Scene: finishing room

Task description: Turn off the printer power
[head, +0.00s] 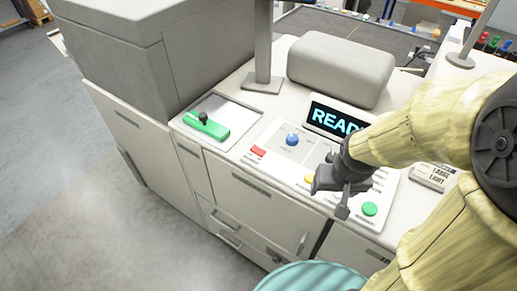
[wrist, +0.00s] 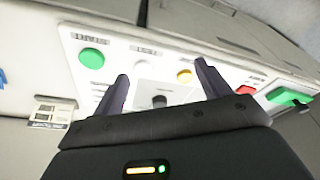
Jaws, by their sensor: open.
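The printer (head: 262,190) is a large off-white machine with a lit display (head: 335,120), partly hidden, showing "READ". Its panel holds a red button (head: 258,151), a blue knob (head: 292,139), a yellow button (head: 309,179) and a green button (head: 370,208). My gripper (head: 331,200) is open and empty above the panel, between the yellow and green buttons. In the wrist view a small dark control (wrist: 160,101) shows between my fingers (wrist: 161,72), apart from them. The green button (wrist: 91,58) is left of them. Which control is the power switch, I cannot tell.
A green handle with a black knob (head: 208,125) lies on a pale plate at the panel's left. A grey post (head: 263,50) and a rounded grey cover (head: 341,70) stand behind the panel. A teal round top (head: 310,277) is in front. Floor at left is clear.

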